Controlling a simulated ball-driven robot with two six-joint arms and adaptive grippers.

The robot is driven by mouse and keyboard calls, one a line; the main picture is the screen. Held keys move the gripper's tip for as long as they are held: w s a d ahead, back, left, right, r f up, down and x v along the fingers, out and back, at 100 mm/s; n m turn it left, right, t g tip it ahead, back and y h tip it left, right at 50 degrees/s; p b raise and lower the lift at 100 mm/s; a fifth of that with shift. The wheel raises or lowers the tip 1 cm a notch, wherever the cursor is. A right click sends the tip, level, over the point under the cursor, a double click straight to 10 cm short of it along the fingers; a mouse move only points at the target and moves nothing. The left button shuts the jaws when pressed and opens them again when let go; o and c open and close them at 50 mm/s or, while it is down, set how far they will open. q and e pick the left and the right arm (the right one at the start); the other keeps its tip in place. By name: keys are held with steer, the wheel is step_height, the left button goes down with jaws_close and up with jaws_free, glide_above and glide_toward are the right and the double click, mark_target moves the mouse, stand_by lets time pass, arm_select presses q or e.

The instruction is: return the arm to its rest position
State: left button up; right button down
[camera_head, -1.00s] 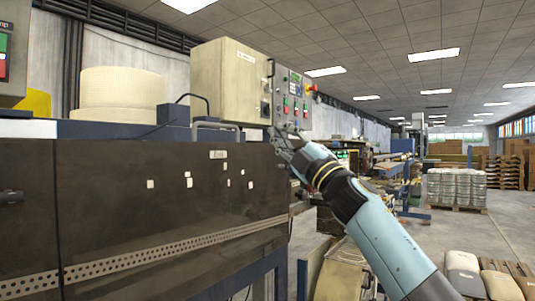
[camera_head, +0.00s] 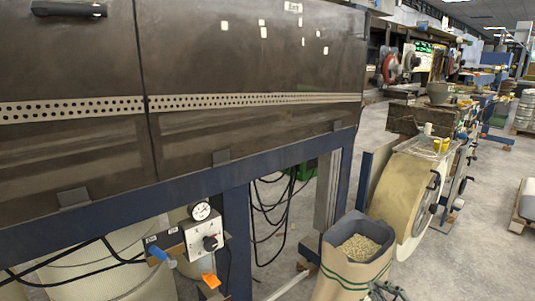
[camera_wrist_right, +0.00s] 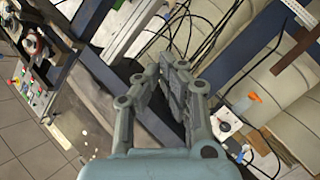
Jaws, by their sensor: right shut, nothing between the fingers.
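My right gripper (camera_head: 386,291) shows only in part, at the bottom edge of the head view. It is in front of the open sack of pellets, low down and to the right of the dark machine. In the right wrist view the fingers of the right gripper (camera_wrist_right: 168,72) are together with nothing between them. The rest of my right arm is below the head view. My left gripper is not in view.
A dark machine cabinet (camera_head: 230,60) on a blue frame (camera_head: 120,208) fills the left. A gauge box (camera_head: 190,243) hangs below it. A pellet sack (camera_head: 352,268) and a large roll (camera_head: 405,185) stand to the right. Bare floor (camera_head: 480,220) lies at far right.

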steer(key=s+d+f+m+g+h+b, duration=0.1)
steer(key=s+d+f+m+g+b, duration=0.15)
steer(key=s+f, duration=1)
steer(key=s+d+f+m+g+h+b, duration=0.1)
steer(key=s+d+f+m+g+h, duration=0.2)
steer(key=s+f, duration=1)
steer(key=s+f+m+g, duration=0.2)
steer(key=s+f+g, duration=0.2)
steer(key=s, duration=0.9)
steer(key=s+f+m+g+b, duration=0.1)
steer(key=s+f+g, duration=0.4)
steer(key=s, duration=0.8)
step_height(320, 180, down, 3)
steer(key=shift+d+r+m+y, duration=0.2)
steer(key=shift+d+m+y, duration=0.15)
steer(key=shift+m, duration=0.5)
steer(key=shift+b, duration=0.3)
